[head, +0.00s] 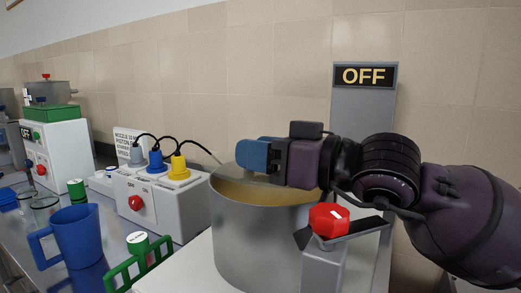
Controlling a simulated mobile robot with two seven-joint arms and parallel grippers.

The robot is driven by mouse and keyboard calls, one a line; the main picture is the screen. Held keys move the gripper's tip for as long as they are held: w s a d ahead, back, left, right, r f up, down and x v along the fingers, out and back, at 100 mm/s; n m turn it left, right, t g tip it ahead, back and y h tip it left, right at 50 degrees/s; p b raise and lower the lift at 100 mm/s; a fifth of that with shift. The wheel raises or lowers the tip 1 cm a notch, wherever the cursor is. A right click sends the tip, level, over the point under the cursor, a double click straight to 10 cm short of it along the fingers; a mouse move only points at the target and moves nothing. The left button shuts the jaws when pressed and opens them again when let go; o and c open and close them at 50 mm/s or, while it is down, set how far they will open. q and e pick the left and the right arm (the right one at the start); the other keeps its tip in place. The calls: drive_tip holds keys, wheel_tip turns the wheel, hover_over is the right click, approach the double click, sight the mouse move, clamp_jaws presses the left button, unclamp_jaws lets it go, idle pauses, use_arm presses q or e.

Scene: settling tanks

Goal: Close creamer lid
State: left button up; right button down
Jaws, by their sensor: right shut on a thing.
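The creamer is a large grey metal pot (255,240) with a pale tan inside showing at its open mouth. It stands below a grey column with an OFF sign (364,76). My right gripper (258,155), with blue fingers, reaches in from the right and sits over the back part of the pot's mouth. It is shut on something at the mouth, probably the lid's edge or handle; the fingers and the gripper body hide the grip. My left gripper is not in view.
A red knob (329,219) on a grey bracket stands right of the pot, under my right arm. Left are a white box with coloured plugs (157,205), a blue jug (74,237), a green rack (137,262) and another white machine (60,152).

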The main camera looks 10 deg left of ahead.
drive_tip(key=c, duration=0.7)
unclamp_jaws()
drive_tip(key=shift+r, duration=0.1)
use_arm(q)
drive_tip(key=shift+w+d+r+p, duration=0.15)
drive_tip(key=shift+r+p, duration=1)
drive_tip(key=shift+p, duration=0.05)
use_arm(e)
drive_tip(key=shift+r, duration=9.95)
